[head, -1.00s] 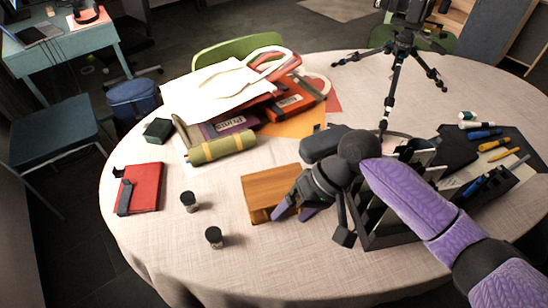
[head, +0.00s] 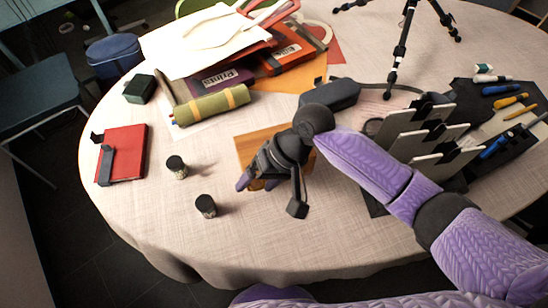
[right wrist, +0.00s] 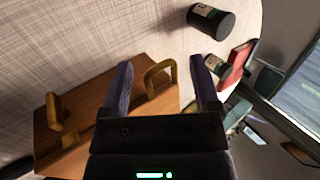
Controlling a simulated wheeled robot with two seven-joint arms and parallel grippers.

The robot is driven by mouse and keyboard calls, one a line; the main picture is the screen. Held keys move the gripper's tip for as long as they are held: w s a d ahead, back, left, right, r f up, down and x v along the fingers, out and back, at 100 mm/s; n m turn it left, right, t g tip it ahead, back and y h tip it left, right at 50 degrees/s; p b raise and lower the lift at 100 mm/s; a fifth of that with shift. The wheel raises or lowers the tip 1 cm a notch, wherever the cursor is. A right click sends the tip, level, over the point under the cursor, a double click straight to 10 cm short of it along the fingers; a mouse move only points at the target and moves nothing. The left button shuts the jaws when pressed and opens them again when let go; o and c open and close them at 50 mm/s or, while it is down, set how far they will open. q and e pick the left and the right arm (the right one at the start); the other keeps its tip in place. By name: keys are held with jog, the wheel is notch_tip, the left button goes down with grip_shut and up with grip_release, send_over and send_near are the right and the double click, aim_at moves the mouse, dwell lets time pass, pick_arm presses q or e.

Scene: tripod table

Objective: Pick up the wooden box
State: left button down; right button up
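The wooden box (head: 258,145) lies on the tablecloth in the middle of the table; in the head view my right gripper hides much of it. In the right wrist view the box (right wrist: 90,105) has two arched wooden handles. My right gripper (head: 256,183) is open above the box's front left part. In the right wrist view its fingers (right wrist: 161,62) stand apart with the nearer handle (right wrist: 160,72) between them. I cannot tell whether a finger touches the box. My left gripper is not in view.
Two small dark jars (head: 176,167) (head: 206,206) stand left of the box. A red notebook (head: 127,152), green roll (head: 212,104), dark case (head: 330,93), file rack (head: 425,140) and tripod (head: 402,50) surround it.

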grip_shut()
dwell(1.3)
